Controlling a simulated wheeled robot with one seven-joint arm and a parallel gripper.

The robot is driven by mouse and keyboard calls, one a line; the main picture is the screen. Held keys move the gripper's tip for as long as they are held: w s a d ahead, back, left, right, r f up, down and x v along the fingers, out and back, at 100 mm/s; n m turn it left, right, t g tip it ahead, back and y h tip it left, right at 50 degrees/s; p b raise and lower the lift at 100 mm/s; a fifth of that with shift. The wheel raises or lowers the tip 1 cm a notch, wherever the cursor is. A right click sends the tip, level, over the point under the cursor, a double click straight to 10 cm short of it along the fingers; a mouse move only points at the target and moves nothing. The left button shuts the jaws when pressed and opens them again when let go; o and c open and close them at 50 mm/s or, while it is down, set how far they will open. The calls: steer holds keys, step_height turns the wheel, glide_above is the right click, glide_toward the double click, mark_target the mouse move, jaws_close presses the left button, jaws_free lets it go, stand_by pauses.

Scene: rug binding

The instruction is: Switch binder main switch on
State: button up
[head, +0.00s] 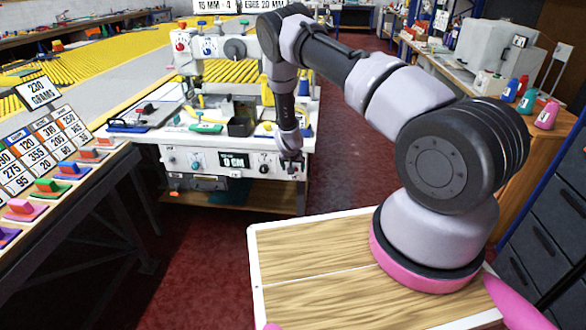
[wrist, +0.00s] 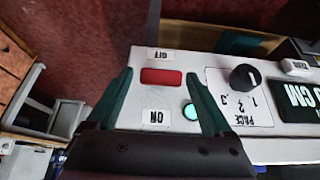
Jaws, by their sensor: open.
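The binder main switch (wrist: 162,77) is a red rectangle on the white front panel in the wrist view, between an OFF label (wrist: 159,54) and an ON label (wrist: 156,116), both upside down in this view. I cannot tell which way the switch is set. My gripper (wrist: 158,76) is open and empty, with one dark teal finger on each side of the switch. I cannot tell if the fingers touch the panel. In the head view my gripper (head: 291,165) is at the right end of the binder's front panel (head: 196,163) and hides the switch there.
A round pale green lamp (wrist: 190,111) sits beside the right finger. A black pace knob (wrist: 245,77) and a dark CM display (wrist: 300,100) are further right. In the head view, a table with coloured blocks (head: 48,187) stands left; red floor (head: 345,175) is clear right of the binder.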

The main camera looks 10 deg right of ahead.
steer(key=v, duration=1.1)
steer(key=shift+w, duration=0.1)
